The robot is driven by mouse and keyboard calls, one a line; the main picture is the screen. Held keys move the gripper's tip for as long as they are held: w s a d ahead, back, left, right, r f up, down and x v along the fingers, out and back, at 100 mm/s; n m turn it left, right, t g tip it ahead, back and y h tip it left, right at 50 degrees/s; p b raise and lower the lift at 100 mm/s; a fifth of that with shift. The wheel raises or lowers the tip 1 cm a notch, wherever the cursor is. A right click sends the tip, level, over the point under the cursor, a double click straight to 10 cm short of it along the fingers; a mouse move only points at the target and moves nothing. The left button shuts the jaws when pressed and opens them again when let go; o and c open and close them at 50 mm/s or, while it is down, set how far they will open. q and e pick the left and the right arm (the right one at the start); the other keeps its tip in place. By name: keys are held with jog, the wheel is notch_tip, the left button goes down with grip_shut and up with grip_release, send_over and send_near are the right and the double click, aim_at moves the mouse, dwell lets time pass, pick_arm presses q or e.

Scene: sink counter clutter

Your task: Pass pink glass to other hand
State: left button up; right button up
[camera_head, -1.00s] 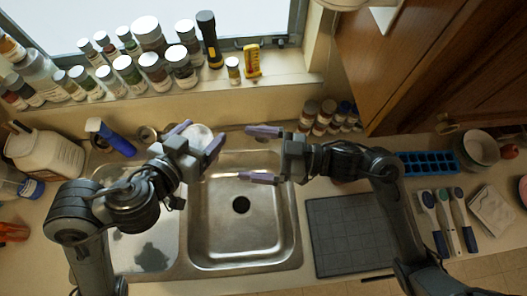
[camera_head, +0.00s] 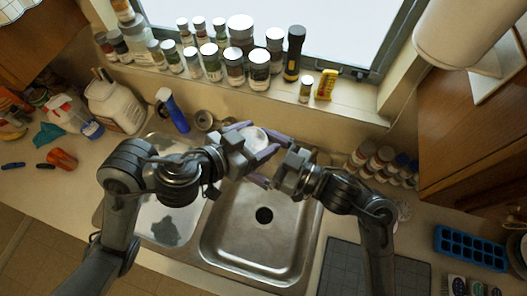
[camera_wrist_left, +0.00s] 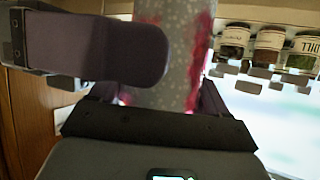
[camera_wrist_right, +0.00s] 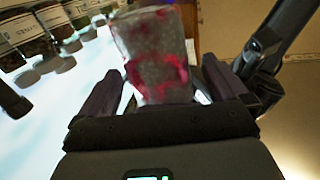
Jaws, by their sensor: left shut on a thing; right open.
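The pink glass shows in the head view as a pale round rim (camera_head: 256,136), held up by my left gripper (camera_head: 250,141) above the sink's back edge. In the left wrist view the glass (camera_wrist_left: 175,75) is grey and speckled with pink-red patches, and a dark finger partly covers it. My left gripper is shut on it. My right gripper (camera_head: 268,158) is open and close in from the right. In the right wrist view the glass (camera_wrist_right: 155,60) stands between its spread fingers, slightly tilted, with a gap visible on the right. Contact with the right fingers cannot be told.
The steel sink (camera_head: 262,262) lies below both grippers. Several jars (camera_head: 235,65) and a black flashlight (camera_head: 294,52) line the windowsill behind. A blue spray bottle (camera_head: 174,112) stands back left, and spice jars (camera_head: 380,160) back right. A dark mat (camera_head: 375,270) lies right.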

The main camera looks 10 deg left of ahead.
jog(key=c, duration=1.1)
pick_arm(q)
jog(key=o, duration=1.3)
jog(key=shift+c, duration=0.2)
pick_arm(e)
jog(key=shift+c, duration=0.9)
pick_arm(q)
jog(key=shift+r, duration=0.15)
